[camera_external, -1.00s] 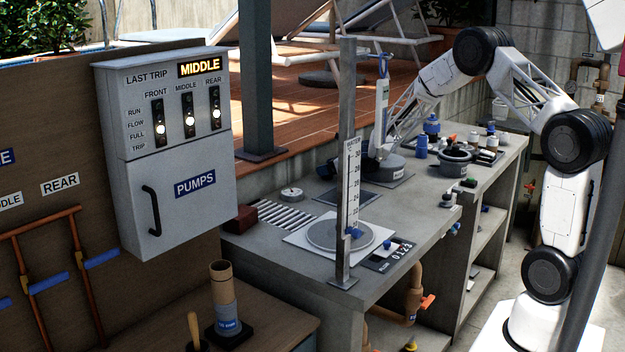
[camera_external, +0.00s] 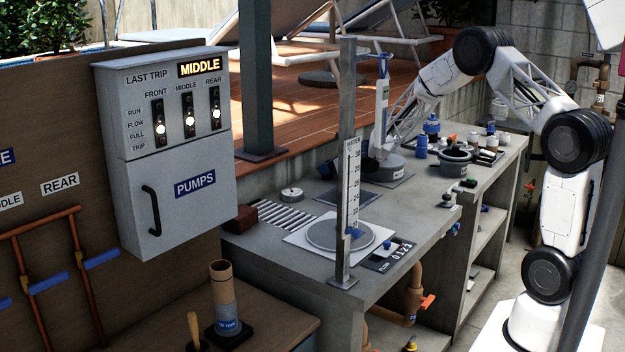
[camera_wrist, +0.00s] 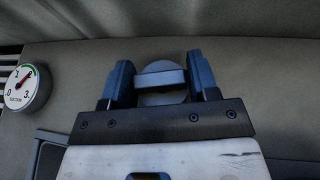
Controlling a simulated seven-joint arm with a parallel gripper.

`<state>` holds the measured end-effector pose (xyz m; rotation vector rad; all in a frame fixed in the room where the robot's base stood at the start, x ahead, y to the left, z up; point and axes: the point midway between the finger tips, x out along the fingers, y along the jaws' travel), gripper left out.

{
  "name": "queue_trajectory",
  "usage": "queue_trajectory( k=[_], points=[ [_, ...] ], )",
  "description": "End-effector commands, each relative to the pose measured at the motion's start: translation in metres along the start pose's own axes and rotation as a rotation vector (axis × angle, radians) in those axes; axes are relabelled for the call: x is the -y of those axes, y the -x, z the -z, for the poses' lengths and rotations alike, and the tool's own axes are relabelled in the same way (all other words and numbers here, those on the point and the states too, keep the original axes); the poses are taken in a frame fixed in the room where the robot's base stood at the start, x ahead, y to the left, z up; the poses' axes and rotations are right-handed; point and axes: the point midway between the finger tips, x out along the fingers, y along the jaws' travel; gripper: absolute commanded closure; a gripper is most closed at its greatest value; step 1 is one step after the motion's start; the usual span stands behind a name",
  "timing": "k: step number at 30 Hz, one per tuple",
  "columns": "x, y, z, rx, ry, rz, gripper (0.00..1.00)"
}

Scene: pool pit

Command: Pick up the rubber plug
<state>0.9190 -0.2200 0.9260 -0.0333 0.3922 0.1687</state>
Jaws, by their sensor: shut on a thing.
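The lower part of the plug is hidden behind the dark gripper body. In the external view, the post and water scale block much of the area around my gripper, and I cannot make out the plug there.
A round suction dial (camera_wrist: 22,88) lies left of my gripper in the wrist view. In the external view, an upright water scale (camera_external: 351,187) stands before a round plate (camera_external: 340,237) on the counter. Bottles and a dark pot (camera_external: 455,162) crowd the right side. A slotted grate (camera_external: 285,217) lies left.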

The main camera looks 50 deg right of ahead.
Motion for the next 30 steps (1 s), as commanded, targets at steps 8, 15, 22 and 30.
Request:
queue_trajectory(
  k=[8, 15, 22, 30],
  points=[
    [0.0, 0.006, -0.016, 0.002, 0.002, 0.0, 0.7],
    [-0.004, 0.022, -0.03, 0.001, 0.001, 0.0, 0.7],
    [-0.016, 0.05, -0.022, 0.001, -0.001, 0.0, 0.7],
    [-0.033, 0.087, -0.011, 0.001, 0.001, 0.0, 0.7]
  ],
)
